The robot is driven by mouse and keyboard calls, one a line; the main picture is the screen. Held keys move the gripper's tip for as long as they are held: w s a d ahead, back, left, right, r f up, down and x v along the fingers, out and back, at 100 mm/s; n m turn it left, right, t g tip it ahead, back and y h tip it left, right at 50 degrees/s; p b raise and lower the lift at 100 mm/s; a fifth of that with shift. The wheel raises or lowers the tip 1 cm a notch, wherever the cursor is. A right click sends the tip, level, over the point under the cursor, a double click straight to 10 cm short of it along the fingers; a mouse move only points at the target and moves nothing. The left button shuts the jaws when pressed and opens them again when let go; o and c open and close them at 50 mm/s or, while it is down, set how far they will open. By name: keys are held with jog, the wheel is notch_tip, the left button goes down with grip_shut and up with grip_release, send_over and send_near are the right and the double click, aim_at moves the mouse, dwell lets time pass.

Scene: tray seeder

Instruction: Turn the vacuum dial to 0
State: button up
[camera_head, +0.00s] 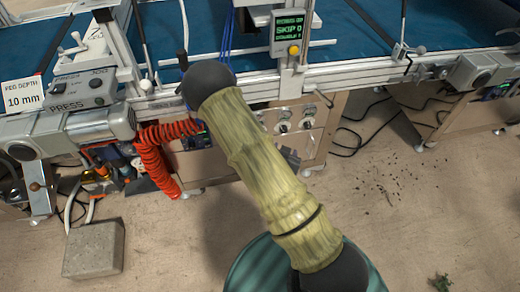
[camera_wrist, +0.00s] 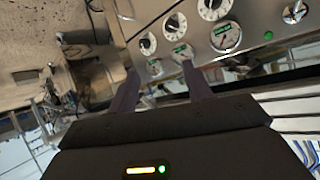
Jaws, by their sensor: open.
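A metal control panel (camera_wrist: 195,45) shows close up in the wrist view, with several white-faced dials with black knobs. Among them are a left dial (camera_wrist: 147,43), a middle dial (camera_wrist: 174,24) and an upper right dial (camera_wrist: 210,8). Their lettering is too small to read, so I cannot tell which is the vacuum dial or its setting. My gripper (camera_wrist: 160,72) is open, its two dark fingers apart and reaching toward the panel's lower left dials; contact cannot be told. In the head view the panel (camera_head: 306,142) sits under the machine, partly hidden by my arm.
A round gauge (camera_wrist: 225,37), a green light (camera_wrist: 268,36) and a metal switch (camera_wrist: 294,12) are on the panel. In the head view, a coiled red hose (camera_head: 152,160) hangs left of my arm and a concrete block (camera_head: 94,249) lies on the floor. Open floor lies at right.

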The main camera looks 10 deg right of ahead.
jog(key=a+f+n+t+y+b, duration=0.2)
jog(key=f+n+t+b, duration=0.1)
jog(key=f+b, duration=0.2)
jog(key=s+a+f+n+t+y+b, duration=0.1)
jog(key=a+f+n+t+y+b, duration=0.1)
jog(key=f+b, duration=0.4)
jog(key=shift+a+f+n+t+y, duration=0.4)
jog(key=shift+n+t+y, duration=0.35)
jog(key=shift+t, duration=0.45)
jog(key=shift+w, duration=0.1)
jog(key=w+b, duration=0.3)
jog(key=w, duration=1.4)
jog(key=shift+w, duration=0.1)
jog(key=c, duration=1)
